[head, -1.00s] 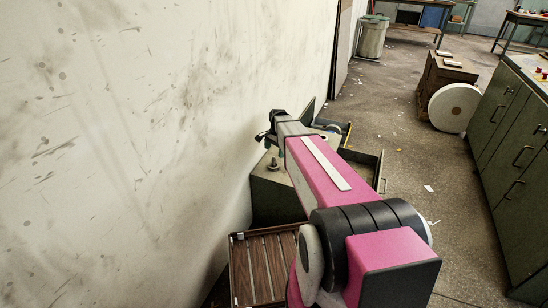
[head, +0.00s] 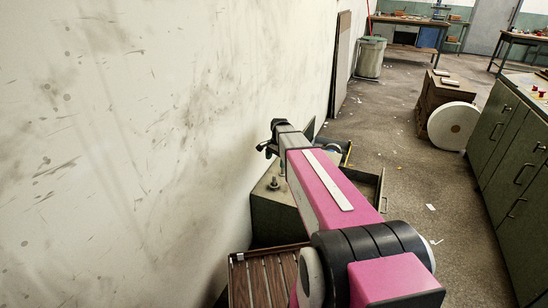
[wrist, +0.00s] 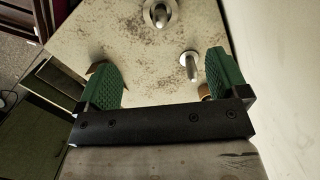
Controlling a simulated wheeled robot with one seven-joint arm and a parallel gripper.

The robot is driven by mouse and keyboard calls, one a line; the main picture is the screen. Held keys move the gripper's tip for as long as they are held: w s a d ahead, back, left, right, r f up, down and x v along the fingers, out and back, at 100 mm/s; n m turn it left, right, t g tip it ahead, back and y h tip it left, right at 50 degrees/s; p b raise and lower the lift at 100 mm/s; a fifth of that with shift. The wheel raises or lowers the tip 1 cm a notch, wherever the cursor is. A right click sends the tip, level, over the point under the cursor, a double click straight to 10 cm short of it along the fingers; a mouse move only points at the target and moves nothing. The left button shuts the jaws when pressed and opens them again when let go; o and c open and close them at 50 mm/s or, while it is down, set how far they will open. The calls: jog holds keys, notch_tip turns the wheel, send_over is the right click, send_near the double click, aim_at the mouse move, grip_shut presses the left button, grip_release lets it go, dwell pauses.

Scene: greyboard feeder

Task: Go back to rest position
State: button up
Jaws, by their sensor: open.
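My gripper (wrist: 162,82) shows in the wrist view with two green textured fingers set wide apart. Nothing is held between them. It hangs over a worn pale cabinet top. In the head view my pink arm reaches away from me, and its far end is over a green cabinet (head: 262,212) against the wall. The fingertips are hidden there. A metal post (wrist: 189,66) stands near the right finger, apart from it as far as I can tell. A second round metal fitting (wrist: 160,14) is farther off.
An open drawer (head: 368,184) juts out right of the cabinet. A slatted wooden piece (head: 262,280) lies in front of it. The stained wall (head: 150,150) is close on the left. A white roll (head: 453,126) and green counter (head: 508,165) stand right.

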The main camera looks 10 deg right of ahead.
jog(key=s+a+n+h, duration=0.1)
jog(key=s+n, duration=1)
jog(key=s, duration=1.4)
jog(key=shift+t, duration=0.4)
